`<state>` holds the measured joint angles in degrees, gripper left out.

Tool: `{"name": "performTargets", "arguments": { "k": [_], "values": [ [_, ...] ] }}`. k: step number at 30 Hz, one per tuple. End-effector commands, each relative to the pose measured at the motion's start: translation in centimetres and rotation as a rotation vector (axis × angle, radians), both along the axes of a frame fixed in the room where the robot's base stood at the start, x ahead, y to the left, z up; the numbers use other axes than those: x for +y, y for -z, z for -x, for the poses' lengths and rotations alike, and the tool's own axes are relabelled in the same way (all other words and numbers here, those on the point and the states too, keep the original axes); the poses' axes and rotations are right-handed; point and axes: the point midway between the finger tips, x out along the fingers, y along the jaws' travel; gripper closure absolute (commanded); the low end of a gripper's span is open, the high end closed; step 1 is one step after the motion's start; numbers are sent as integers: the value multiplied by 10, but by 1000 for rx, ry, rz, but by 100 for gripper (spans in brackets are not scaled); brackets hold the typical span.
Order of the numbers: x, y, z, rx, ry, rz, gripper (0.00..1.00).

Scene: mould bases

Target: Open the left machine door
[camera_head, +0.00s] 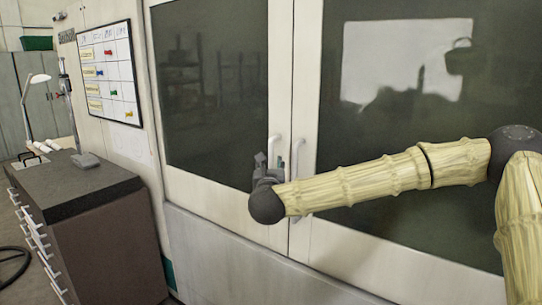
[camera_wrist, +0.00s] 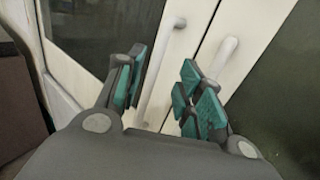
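The left machine door (camera_head: 215,95) is a pale panel with a large dark window, and it stands shut beside the right door (camera_head: 307,75). Its white vertical bar handle (camera_head: 273,146) is partly hidden by my gripper (camera_head: 270,164) in the head view. In the wrist view the left handle (camera_wrist: 163,62) runs between the teal-padded fingers of my gripper (camera_wrist: 160,88), which are apart. I cannot tell whether either finger touches the handle. The right door's handle (camera_head: 298,155) is just to the right and also shows in the wrist view (camera_wrist: 222,54), beyond the right-hand fingers.
A dark-topped drawer cabinet (camera_head: 75,185) stands at the left, near the machine's left side. A whiteboard (camera_head: 107,75) hangs on the wall behind it. A lamp (camera_head: 35,80) stands further back. Some floor is free between the cabinet and the machine.

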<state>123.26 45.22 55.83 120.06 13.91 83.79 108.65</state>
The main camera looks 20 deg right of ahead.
Motion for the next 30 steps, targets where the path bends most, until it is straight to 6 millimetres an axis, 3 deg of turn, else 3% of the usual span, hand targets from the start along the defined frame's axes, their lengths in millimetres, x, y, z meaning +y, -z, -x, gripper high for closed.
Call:
{"name": "performTargets", "arguments": {
  "k": [5,21,30],
  "values": [
    [-6,-5,-15,-3,4,-6,63],
    [-30,-3,-90,-2,2,-3,63],
    [-34,-1,-101,-2,1,-3,63]
  ]
}}
